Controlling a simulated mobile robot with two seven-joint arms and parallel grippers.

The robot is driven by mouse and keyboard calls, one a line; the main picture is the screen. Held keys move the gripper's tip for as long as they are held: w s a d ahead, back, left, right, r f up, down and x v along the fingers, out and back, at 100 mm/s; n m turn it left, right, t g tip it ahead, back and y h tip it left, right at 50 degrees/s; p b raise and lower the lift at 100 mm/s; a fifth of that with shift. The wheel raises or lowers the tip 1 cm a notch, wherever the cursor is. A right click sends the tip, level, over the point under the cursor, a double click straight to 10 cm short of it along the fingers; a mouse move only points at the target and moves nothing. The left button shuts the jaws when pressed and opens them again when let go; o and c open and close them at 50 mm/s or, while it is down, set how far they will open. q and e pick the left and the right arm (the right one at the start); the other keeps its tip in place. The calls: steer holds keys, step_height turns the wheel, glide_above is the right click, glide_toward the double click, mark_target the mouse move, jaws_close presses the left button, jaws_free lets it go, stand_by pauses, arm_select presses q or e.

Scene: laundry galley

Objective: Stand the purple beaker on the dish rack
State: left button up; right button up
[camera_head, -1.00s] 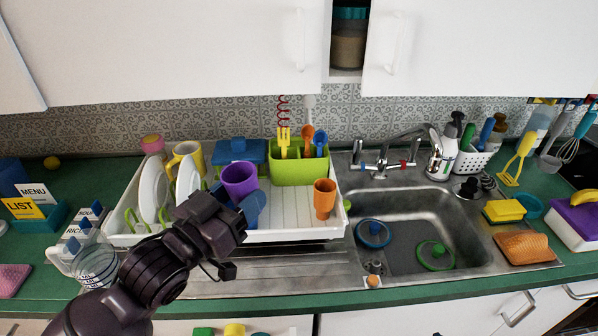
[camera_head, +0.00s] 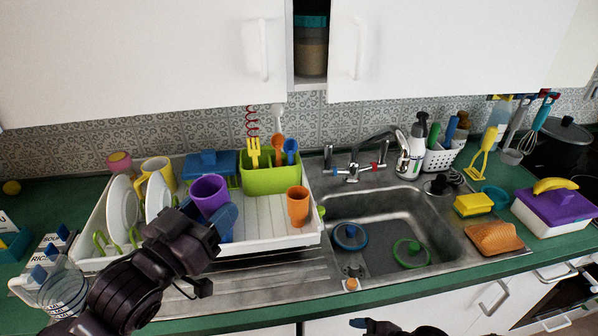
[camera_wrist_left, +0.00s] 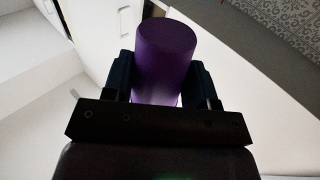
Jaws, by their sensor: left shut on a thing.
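The purple beaker (camera_head: 211,191) is upright with its open mouth up in the head view. My left gripper (camera_head: 207,213) is shut on it, one finger on each side, above the left-middle part of the dish rack. In the left wrist view the beaker (camera_wrist_left: 166,62) sits between both fingers, its closed end showing. The white dish rack (camera_head: 262,243) stands on the drainer left of the sink. My arm hides the rack floor below the beaker, so I cannot tell whether they touch. A small dark part at the bottom edge seems to be my right gripper (camera_head: 395,328).
The rack holds white plates (camera_head: 122,206), a yellow mug (camera_head: 157,170), a green utensil caddy (camera_head: 270,180) and an orange cup (camera_head: 298,208). Bare rack floor (camera_head: 262,212) lies between beaker and orange cup. The sink (camera_head: 385,215) is to the right. A clear jug (camera_head: 62,290) stands front left.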

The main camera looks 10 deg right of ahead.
step_height(320, 180, up, 6)
steer(key=a+n+g, duration=0.1)
steer(key=a+g, duration=0.2)
steer(key=n+g+y, duration=0.3)
steer(key=y, duration=0.6)
glide_toward(219, 186)
steer(key=a, duration=0.3)
steer(key=s+a, duration=0.1)
steer(key=a, duration=0.5)
steer(key=shift+s+a+r, duration=0.2)
steer(key=shift+s+a, duration=0.15)
steer(key=shift+s, duration=0.05)
steer(key=c, duration=0.8)
arm_select(q)
steer(key=o, duration=1.3)
arm_select(e)
steer(key=shift+c, duration=0.9)
